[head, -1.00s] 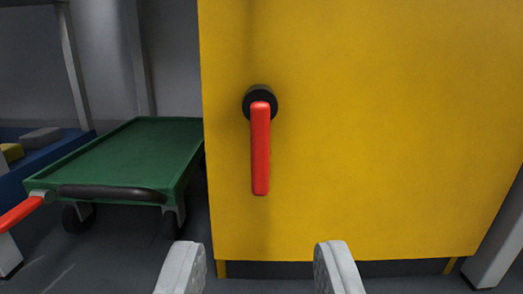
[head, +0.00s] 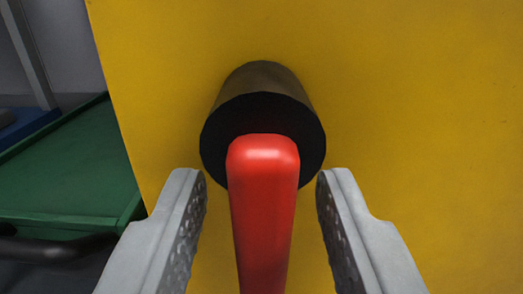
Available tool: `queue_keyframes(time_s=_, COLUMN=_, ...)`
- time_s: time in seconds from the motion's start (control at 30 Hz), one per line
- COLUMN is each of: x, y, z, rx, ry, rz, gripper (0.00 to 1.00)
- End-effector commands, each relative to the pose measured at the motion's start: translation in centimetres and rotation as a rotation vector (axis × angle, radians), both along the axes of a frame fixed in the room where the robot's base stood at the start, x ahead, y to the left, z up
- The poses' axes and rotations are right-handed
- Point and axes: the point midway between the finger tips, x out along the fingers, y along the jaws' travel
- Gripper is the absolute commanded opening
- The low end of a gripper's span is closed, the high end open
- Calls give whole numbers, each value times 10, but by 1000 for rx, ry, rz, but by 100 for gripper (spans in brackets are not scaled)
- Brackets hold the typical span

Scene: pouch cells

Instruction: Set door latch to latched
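The door latch is a red handle (head: 263,210) on a round black hub (head: 262,105), fixed to a yellow door (head: 420,110). The handle hangs straight down from the hub, and its lower end is out of the picture. My gripper (head: 261,185) is open, with one grey finger on each side of the handle just below the hub. A gap shows between each finger and the red handle, so nothing is gripped.
A green cart (head: 75,175) with a dark push bar (head: 55,247) stands to the left of the yellow door. The door face to the right of the handle is clear.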

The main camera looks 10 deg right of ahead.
Motion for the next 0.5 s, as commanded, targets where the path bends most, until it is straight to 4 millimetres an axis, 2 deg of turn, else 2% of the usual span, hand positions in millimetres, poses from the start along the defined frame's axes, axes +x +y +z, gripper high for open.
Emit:
queue_keyframes(time_s=0.37, x=7, y=-1, z=0, rx=0, ry=0, rz=0, gripper=38)
queue_keyframes(time_s=0.4, x=7, y=-1, z=0, rx=0, ry=0, rz=0, gripper=36)
queue_keyframes(time_s=0.5, x=7, y=-1, z=0, rx=0, ry=0, rz=0, gripper=17)
